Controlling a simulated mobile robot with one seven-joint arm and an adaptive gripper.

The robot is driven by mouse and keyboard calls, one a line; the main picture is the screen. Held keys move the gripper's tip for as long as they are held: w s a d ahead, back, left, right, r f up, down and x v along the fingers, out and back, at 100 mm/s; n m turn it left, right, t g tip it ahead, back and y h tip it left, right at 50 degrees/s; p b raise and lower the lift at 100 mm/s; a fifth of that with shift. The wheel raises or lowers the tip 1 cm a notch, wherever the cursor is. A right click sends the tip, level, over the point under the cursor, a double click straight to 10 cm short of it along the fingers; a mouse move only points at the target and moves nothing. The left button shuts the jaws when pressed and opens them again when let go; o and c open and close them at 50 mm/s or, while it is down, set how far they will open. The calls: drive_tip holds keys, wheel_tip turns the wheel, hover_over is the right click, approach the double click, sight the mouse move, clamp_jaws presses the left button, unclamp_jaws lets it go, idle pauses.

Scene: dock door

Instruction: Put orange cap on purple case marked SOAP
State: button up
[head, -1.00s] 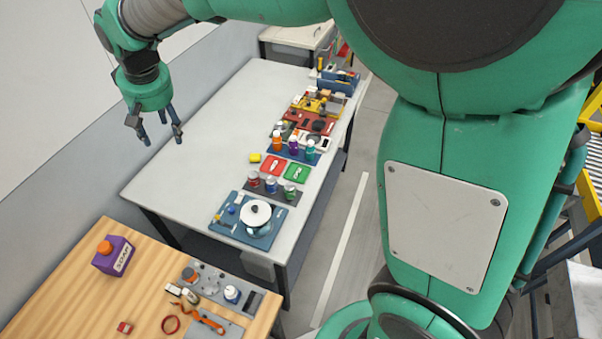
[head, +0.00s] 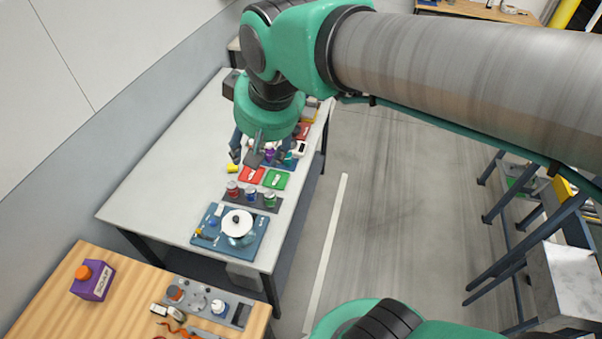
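The purple case (head: 95,287) with its white SOAP label stands on the wooden table at the lower left. An orange round cap (head: 82,272) shows at its top; I cannot tell whether it is seated or only resting there. My gripper (head: 244,152) hangs above the long grey table, far from the case, pointing down. Its fingers are apart, with nothing seen between them. It overlaps the row of small bottles in the picture and hides part of them, including the orange one seen earlier.
The long grey table (head: 165,180) holds red and green trays (head: 275,179), a rack of small jars (head: 250,200) and a blue board (head: 207,236) with a white-lidded pot. The wooden table also holds a grey tray (head: 180,303). The grey table's left half is clear.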

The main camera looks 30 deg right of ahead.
drive_tip(key=s+d+f+m, duration=0.1)
drive_tip(key=s+d+f, duration=0.2)
drive_tip(key=s, duration=0.7)
drive_tip(key=shift+d+t+h, duration=0.3)
drive_tip(key=shift+d, duration=0.75)
drive_tip(key=shift+f, duration=0.1)
wheel_tip(320, 180, down, 14)
drive_tip(key=b, duration=1.4)
drive_tip(key=shift+f+b, duration=0.2)
drive_tip(key=shift+b, duration=0.1)
